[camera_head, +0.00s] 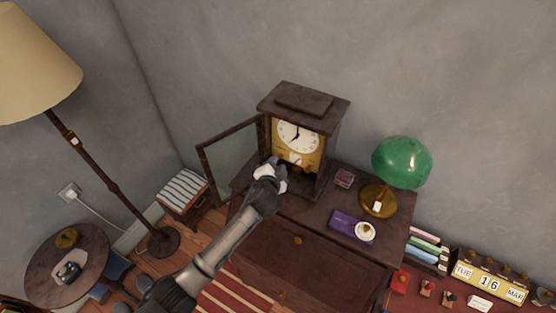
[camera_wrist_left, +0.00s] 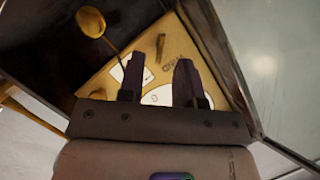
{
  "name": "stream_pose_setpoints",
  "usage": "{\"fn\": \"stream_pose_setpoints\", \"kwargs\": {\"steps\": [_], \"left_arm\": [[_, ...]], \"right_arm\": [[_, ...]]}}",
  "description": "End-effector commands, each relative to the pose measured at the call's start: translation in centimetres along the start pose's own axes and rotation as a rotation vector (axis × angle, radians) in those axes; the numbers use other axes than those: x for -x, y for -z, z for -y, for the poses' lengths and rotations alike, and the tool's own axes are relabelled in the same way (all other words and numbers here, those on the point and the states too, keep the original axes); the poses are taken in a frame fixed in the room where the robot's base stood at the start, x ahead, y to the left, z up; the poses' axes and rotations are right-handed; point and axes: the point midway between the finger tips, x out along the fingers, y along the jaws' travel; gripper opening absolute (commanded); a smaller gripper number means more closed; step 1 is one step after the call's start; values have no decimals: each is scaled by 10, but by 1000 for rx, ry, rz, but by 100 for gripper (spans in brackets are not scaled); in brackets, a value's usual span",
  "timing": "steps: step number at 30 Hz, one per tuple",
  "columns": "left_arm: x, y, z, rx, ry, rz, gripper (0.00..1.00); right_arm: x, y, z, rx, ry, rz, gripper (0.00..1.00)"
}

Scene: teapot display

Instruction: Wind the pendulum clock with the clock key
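The pendulum clock (camera_head: 318,125) is a dark wooden case with a white dial (camera_head: 298,135) on a gold plate, standing on a dark cabinet. Its glass door (camera_head: 232,160) is swung open to the left. My left gripper (camera_head: 272,170) is at the lower part of the clock's opening. In the left wrist view its two dark fingers (camera_wrist_left: 160,82) are apart in front of the gold plate (camera_wrist_left: 170,55), with no object visible between them. The round brass pendulum bob (camera_wrist_left: 91,22) hangs beside them. A small brass piece (camera_wrist_left: 160,46) shows against the plate; I cannot tell whether it is the clock key. My right gripper is out of view.
A green lamp (camera_head: 402,162), a purple box (camera_head: 344,222), a small dark red box (camera_head: 344,178) and a round white item (camera_head: 365,231) are on the cabinet (camera_head: 310,250). The open door stands close to my left arm. A floor lamp (camera_head: 95,165) stands at the left.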

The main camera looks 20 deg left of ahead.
Motion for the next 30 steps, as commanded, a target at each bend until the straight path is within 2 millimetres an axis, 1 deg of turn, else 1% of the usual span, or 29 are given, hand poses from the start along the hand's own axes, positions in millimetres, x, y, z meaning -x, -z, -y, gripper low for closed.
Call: {"fn": "stream_pose_setpoints", "kwargs": {"steps": [3, 9, 14, 23, 30], "left_arm": [[-13, 0, 0, 0, 0, 1, 32], [-26, 0, 0, 0, -1, 0, 32], [-30, 0, 0, 1, 0, -1, 32], [-30, 0, 0, 1, 0, -1, 32], [-30, 0, 0, 0, 0, -1, 9]], "right_arm": [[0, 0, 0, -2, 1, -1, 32], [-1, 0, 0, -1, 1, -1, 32], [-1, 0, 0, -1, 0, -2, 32], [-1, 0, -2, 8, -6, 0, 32], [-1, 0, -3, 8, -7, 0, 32]]}}
